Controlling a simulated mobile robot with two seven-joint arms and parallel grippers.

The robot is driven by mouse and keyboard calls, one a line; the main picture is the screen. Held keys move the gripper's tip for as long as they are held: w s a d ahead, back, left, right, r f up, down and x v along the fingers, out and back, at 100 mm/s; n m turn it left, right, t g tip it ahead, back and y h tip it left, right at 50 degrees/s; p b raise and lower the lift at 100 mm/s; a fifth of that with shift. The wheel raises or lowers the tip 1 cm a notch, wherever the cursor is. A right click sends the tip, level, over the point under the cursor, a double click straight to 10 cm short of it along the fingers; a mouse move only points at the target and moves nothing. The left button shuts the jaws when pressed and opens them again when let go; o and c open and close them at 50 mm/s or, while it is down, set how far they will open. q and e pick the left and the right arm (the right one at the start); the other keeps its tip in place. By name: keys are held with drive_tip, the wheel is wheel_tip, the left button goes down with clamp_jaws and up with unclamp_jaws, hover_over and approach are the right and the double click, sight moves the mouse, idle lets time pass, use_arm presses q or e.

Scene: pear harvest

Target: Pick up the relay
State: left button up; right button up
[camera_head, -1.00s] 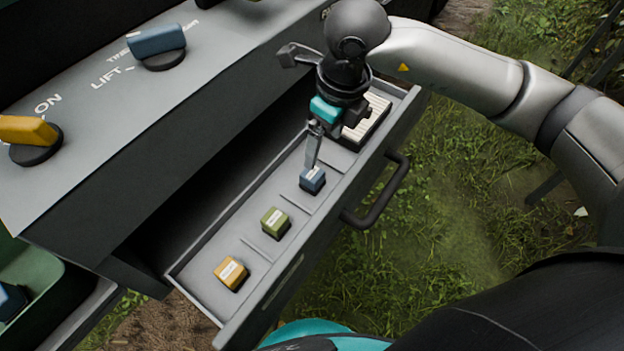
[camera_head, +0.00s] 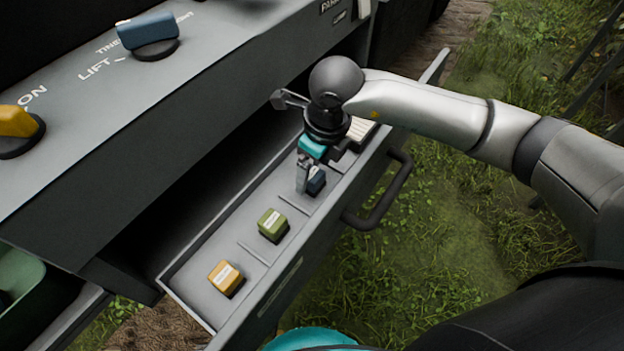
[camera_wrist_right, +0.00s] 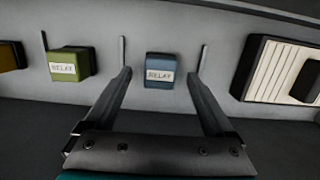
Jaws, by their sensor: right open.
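A blue relay (camera_head: 316,182) sits in a compartment of the open drawer, and it shows labelled RELAY in the right wrist view (camera_wrist_right: 160,72). A green relay (camera_head: 272,224) and an orange relay (camera_head: 225,277) sit in compartments nearer the drawer's front-left end. The green one also shows in the right wrist view (camera_wrist_right: 70,66). My right gripper (camera_head: 312,177) is low over the blue relay. In the right wrist view its open fingers (camera_wrist_right: 160,78) stand left and right of that relay, with a gap on each side. My left gripper is not in view.
The drawer (camera_head: 190,299) has low dividers, a raised rim and a dark handle (camera_head: 385,197). A ribbed pale block (camera_wrist_right: 285,72) lies in the compartment beyond the blue relay. A console with a yellow knob (camera_head: 17,122) and a blue knob (camera_head: 148,32) overhangs the drawer's rear.

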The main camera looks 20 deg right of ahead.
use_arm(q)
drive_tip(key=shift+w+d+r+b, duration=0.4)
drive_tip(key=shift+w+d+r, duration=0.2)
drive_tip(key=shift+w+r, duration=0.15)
use_arm(e)
drive_tip(key=shift+w+a+f, duration=0.1)
drive_tip(key=shift+f, duration=0.65)
drive_tip(key=shift+w+a+f, duration=0.1)
drive_tip(key=shift+f, duration=0.6)
drive_tip(key=shift+c, duration=0.3)
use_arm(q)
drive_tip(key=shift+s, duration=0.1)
use_arm(e)
clamp_jaws()
